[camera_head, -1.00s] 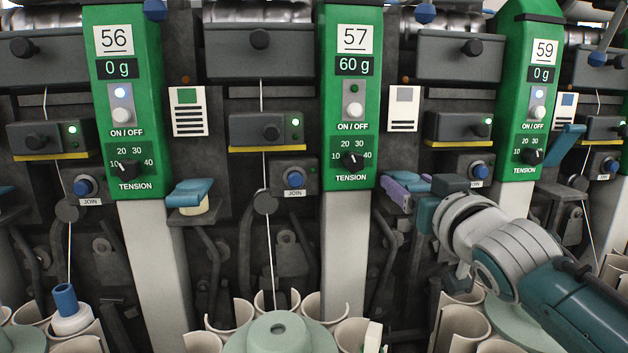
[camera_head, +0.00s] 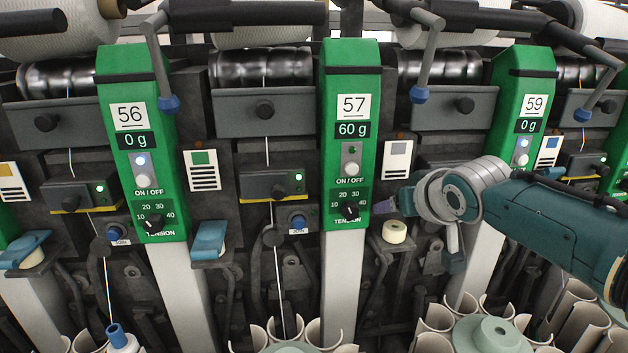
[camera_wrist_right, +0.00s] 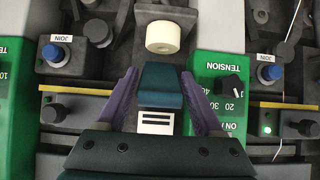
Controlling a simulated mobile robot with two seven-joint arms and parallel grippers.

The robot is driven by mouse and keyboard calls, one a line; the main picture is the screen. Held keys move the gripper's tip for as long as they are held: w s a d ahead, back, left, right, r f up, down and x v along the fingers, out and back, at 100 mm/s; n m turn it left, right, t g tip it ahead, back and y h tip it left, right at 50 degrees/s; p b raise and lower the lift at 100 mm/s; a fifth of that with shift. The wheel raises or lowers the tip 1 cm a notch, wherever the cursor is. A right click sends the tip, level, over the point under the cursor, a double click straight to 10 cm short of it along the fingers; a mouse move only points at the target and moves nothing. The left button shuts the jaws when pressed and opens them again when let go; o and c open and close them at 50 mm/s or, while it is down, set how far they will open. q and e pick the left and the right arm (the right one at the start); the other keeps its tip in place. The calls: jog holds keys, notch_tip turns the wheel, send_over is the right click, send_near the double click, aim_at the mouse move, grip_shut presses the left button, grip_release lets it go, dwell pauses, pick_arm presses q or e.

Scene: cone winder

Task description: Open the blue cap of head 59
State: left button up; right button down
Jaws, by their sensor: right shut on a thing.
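In the right wrist view the blue cap (camera_wrist_right: 160,92) is between the two purple fingers of my right gripper (camera_wrist_right: 159,76), which is shut on it. The cap stands swung up in front of the white label card (camera_wrist_right: 156,122). The cream spool (camera_wrist_right: 162,37) it covered lies bare. In the head view my right gripper (camera_head: 383,206) is between the green panel of head 57 (camera_head: 350,130) and the panel of head 59 (camera_head: 524,110), and mostly hides the cap. The bare spool (camera_head: 395,232) shows below it. My left gripper is not in view.
Another blue cap (camera_head: 209,238) sits lowered between the panels of heads 56 and 57, and one more (camera_head: 22,246) at the far left. Blue-tipped handles (camera_head: 418,94) hang above. White tubes (camera_head: 440,317) stand below. Knobs and JOIN buttons flank the gripper.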

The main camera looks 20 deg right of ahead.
jog(key=shift+w+d+r+g, duration=0.1)
jog(key=shift+w+r+g, duration=0.35)
jog(key=shift+g, duration=0.35)
jog(key=shift+y, duration=0.3)
jog(key=shift+c, duration=0.7)
grip_release()
jog(key=shift+s+p, duration=0.1)
jog(key=shift+p, duration=0.25)
